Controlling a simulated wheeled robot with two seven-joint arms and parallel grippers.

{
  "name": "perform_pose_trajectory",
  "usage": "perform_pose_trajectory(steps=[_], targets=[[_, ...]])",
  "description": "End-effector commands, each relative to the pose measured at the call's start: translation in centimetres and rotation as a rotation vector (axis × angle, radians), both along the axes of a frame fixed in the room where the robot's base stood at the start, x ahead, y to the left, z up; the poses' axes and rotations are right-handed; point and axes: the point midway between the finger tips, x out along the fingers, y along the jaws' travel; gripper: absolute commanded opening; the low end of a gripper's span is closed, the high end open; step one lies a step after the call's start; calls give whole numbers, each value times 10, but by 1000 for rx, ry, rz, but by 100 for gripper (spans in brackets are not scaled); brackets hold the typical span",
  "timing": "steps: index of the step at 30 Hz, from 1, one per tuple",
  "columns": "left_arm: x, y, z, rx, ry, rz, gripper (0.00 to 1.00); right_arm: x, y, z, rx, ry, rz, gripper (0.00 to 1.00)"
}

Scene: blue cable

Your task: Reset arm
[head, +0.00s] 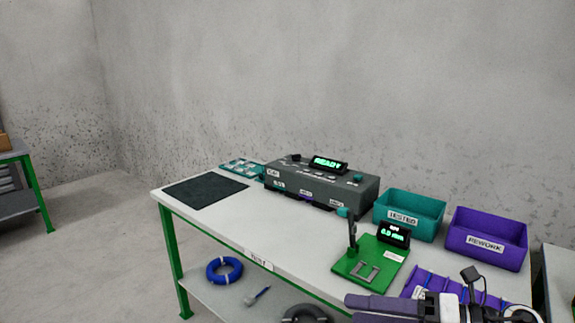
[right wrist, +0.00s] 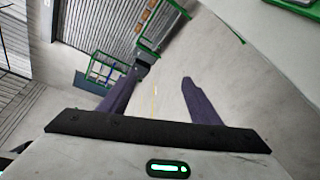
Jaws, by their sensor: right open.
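My right gripper (head: 353,309) is at the bottom right of the head view, by the front edge of the table. Its two dark purple fingers point left. In the right wrist view the fingers (right wrist: 160,88) stand apart with nothing between them. A coiled blue cable (head: 213,276) lies on the lower shelf under the table, left of the gripper and away from it. My left gripper is not in view.
On the white table (head: 220,222) stand a dark grey tester (head: 330,193) reading READY, a green gauge fixture (head: 352,267), a teal TESTED bin (head: 400,231), a purple REWORK bin (head: 478,262) and a purple rack (head: 420,283). A dark mat (head: 204,191) lies left.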

Motion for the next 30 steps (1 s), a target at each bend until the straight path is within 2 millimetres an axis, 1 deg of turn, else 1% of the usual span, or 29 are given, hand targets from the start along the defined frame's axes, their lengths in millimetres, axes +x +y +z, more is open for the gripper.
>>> perform_pose_trajectory(steps=[1, 3, 5, 6, 8, 9, 11, 12, 14, 15, 17, 18, 21, 24, 27, 30], targets=[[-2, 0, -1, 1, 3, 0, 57, -6, 18, -6, 176, 88, -73, 57], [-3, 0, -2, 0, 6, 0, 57, -7, 25, -12, 399, 221, -206, 57], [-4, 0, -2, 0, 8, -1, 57, -8, 22, -27, 575, 354, -337, 57], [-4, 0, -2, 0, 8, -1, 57, -10, 17, -43, 684, 454, -434, 57], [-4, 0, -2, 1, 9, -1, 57, -18, 6, -74, 833, 614, -589, 57], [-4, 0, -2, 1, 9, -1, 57, -27, -2, -99, 921, 727, -699, 57], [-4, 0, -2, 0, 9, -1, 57, -47, -13, -139, 1033, 895, -860, 57], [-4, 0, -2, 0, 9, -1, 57, -64, -17, -165, 1092, 999, -956, 57], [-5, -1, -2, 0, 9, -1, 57, -91, -22, -199, 1159, 1142, -1088, 57], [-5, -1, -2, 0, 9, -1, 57, -110, -23, -220, 1193, 1230, -1168, 57], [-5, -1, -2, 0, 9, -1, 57, -138, -22, -246, 1235, 1349, -1273, 57], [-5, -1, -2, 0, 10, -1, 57, -156, -20, -259, 1255, 1417, -1332, 57], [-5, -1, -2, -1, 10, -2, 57, -192, -15, -284, 1286, 1552, -1445, 57], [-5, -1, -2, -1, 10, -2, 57, -214, -10, -296, 1300, 1631, -1508, 57], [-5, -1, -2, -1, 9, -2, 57, -222, -9, -300, 1303, 1660, -1532, 57], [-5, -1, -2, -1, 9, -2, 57, -223, -9, -301, 1303, 1664, -1535, 57]])
